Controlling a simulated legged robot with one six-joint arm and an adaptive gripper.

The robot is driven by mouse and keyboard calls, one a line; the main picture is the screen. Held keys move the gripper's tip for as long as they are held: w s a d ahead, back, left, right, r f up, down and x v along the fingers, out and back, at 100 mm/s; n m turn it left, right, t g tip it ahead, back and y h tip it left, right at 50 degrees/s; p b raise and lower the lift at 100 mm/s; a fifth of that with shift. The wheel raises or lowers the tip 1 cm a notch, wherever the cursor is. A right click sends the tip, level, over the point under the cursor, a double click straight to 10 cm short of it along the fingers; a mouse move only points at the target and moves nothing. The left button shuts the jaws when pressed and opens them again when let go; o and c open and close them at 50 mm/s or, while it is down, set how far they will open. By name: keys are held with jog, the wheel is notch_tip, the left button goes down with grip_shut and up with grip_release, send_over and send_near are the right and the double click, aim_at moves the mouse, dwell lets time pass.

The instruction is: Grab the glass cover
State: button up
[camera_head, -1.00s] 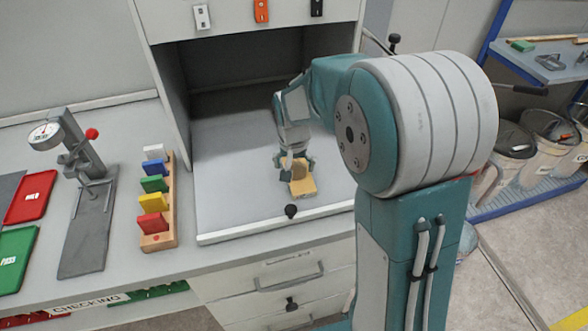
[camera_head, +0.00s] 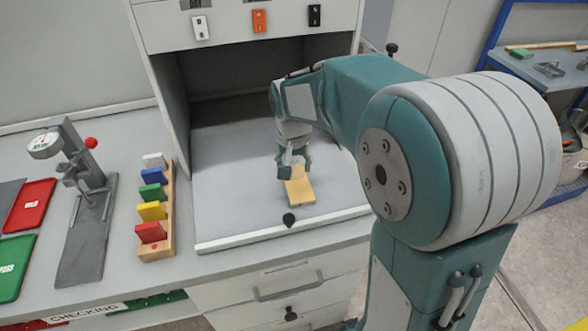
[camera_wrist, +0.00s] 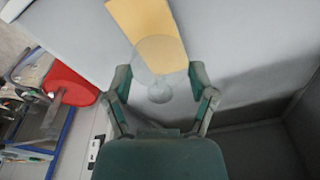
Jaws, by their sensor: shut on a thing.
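The glass cover (camera_wrist: 158,56) is a clear round piece with a small knob, in the wrist view. It sits between the two fingers of my gripper (camera_wrist: 160,93), which is shut on it. A tan rectangular block (camera_wrist: 146,22) shows beyond and partly through the glass. In the head view my gripper (camera_head: 293,169) is low inside the grey cabinet bay, at the back end of the tan block (camera_head: 300,192). The glass is too faint to make out in the head view. I cannot tell whether it touches the block.
The bay floor (camera_head: 235,185) is mostly clear, with walls at both sides and a front lip (camera_head: 240,241). A rack of coloured blocks (camera_head: 158,212) and a gauge stand (camera_head: 85,220) are to the left. A black knob (camera_head: 289,220) is at the front.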

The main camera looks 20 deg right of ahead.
aim_at(293, 173)
jog(key=s+r, duration=0.1)
jog(key=s+a+r, duration=0.1)
jog(key=r, duration=0.1)
jog(key=shift+s+r, duration=0.1)
jog(key=shift+s, duration=0.05)
jog(key=s+a+r, duration=0.3)
jog(key=s+r, duration=0.1)
jog(key=s, duration=0.4)
jog(key=shift+s+a, duration=0.3)
jog(key=shift+s, duration=0.1)
